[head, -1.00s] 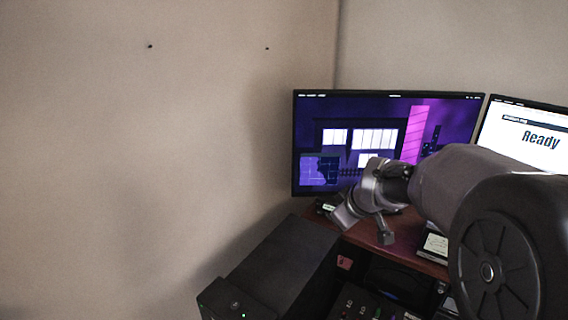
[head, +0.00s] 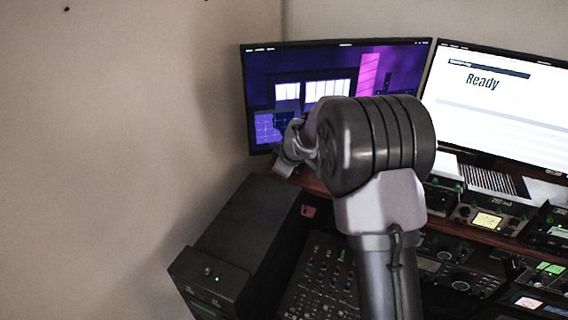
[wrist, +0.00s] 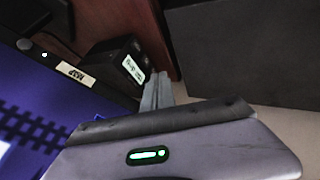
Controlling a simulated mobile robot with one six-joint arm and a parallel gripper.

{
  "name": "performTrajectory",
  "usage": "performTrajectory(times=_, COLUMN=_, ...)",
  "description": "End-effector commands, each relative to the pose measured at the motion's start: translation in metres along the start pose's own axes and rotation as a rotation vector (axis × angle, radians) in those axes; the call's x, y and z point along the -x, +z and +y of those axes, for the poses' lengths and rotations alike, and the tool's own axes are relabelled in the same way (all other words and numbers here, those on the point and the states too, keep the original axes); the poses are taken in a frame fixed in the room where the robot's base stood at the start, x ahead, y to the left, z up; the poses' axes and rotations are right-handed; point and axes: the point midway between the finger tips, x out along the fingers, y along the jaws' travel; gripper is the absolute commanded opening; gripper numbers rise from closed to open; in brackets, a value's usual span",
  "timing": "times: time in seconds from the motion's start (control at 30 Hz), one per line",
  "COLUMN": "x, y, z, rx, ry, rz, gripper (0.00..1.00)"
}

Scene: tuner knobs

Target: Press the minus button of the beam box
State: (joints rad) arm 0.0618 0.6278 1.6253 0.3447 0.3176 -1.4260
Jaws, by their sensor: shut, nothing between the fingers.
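A small black box (wrist: 118,68) with a small lit display (wrist: 133,69) sits on the red-brown shelf in the wrist view. It may be the beam box, but its name is not readable. My gripper's grey fingers (wrist: 157,90) are shut and empty, just right of the display. I cannot tell whether they touch the box. No minus button can be made out. In the head view my gripper (head: 287,162) is partly hidden by my arm, near the shelf's left end below the left monitor.
The purple-screened left monitor (head: 262,93) stands close behind my gripper. A right monitor (head: 490,105) reads "Ready". A large dark cabinet (head: 235,235) stands at front left. A mixer panel (head: 318,275) is below the shelf. Several rack devices (head: 487,220) line the right. The left wall is bare.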

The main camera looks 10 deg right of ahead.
Motion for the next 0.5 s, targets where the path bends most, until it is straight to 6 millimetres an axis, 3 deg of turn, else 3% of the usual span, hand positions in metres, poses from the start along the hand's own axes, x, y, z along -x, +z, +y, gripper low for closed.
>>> performTrajectory(times=0.2, x=-0.028, y=0.000, z=0.000, rx=-0.001, ry=-0.001, rz=0.000, gripper=0.00)
performTrajectory(times=0.5, x=-0.033, y=0.000, z=0.000, rx=-0.001, ry=0.000, rz=0.000, gripper=0.00)
